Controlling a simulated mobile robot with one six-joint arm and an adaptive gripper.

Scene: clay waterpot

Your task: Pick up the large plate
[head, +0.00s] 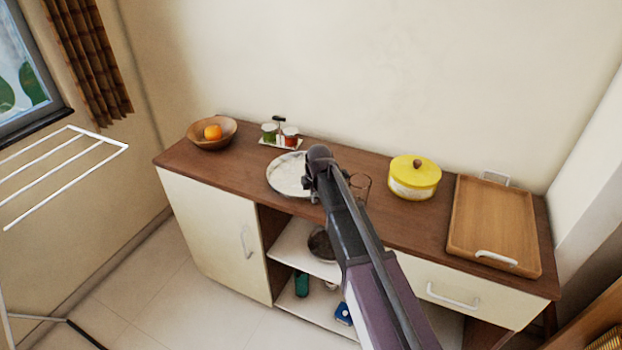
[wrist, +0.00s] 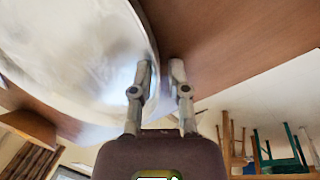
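The large plate (head: 287,174) is round, pale and marbled. It lies on the brown cabinet top, left of my gripper in the head view, and its right side is partly hidden by my arm. It also fills the upper left of the wrist view (wrist: 75,50). My gripper (wrist: 161,68) is at the plate's rim. One finger overlaps the plate and the other is beyond its edge, over the wood. A gap shows between the fingertips, so it is open. In the head view the fingertips are hidden behind my arm.
A wooden bowl with an orange (head: 212,132) and a small condiment rack (head: 281,138) stand left and behind. A glass (head: 360,186), a yellow lidded pot (head: 414,176) and a wooden tray (head: 492,222) stand to the right. A white drying rack (head: 66,170) is at far left.

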